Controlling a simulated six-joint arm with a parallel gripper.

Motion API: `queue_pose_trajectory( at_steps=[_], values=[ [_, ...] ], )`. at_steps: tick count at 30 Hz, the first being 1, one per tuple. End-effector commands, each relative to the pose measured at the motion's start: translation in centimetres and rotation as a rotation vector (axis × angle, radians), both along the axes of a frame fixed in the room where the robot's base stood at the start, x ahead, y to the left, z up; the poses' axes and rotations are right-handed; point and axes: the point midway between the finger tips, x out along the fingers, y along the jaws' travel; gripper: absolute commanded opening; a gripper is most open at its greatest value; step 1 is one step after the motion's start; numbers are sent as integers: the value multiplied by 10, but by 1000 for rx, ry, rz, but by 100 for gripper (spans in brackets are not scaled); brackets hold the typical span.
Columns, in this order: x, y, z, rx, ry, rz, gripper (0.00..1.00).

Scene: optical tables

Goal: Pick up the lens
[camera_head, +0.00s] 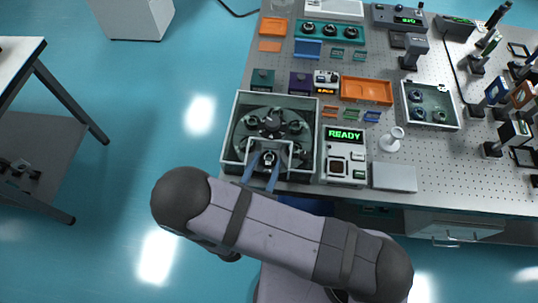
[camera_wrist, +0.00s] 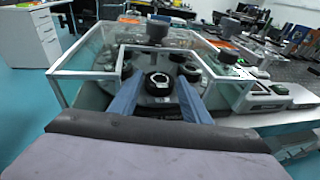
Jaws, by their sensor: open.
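A glass-walled box (camera_head: 229,128) holds a round dark carousel with several dark round mounts on it; it also shows in the wrist view (camera_wrist: 82,78). A small round piece with a dark ring and pale centre, which looks like the lens (camera_wrist: 159,82), sits at the box's near side, inside a notched front section. In the head view the lens (camera_head: 268,159) is small. My gripper (camera_head: 264,163) reaches down over that front section with its two blue fingers apart. In the wrist view my gripper (camera_wrist: 160,92) has one finger on each side of the lens, with gaps visible; I cannot tell if they touch.
A device reading READY (camera_head: 345,137) stands right of the box, with a grey flat block (camera_head: 394,177) beyond it. A white round-topped piece (camera_head: 391,139), an orange tray (camera_head: 366,90) and a lens case (camera_head: 431,104) stand farther right. Perforated table space lies on the right.

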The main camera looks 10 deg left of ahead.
Motion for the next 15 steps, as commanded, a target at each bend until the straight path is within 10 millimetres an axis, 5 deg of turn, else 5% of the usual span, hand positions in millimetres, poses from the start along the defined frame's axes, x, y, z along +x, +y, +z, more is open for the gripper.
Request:
queue_pose_trajectory(
  at_steps=[8,12,15],
  values=[
    [3,-1,-1,0,0,1,43],
    [3,-1,-1,0,0,1,17],
    [3,-1,-1,0,0,0,16]
  ],
)
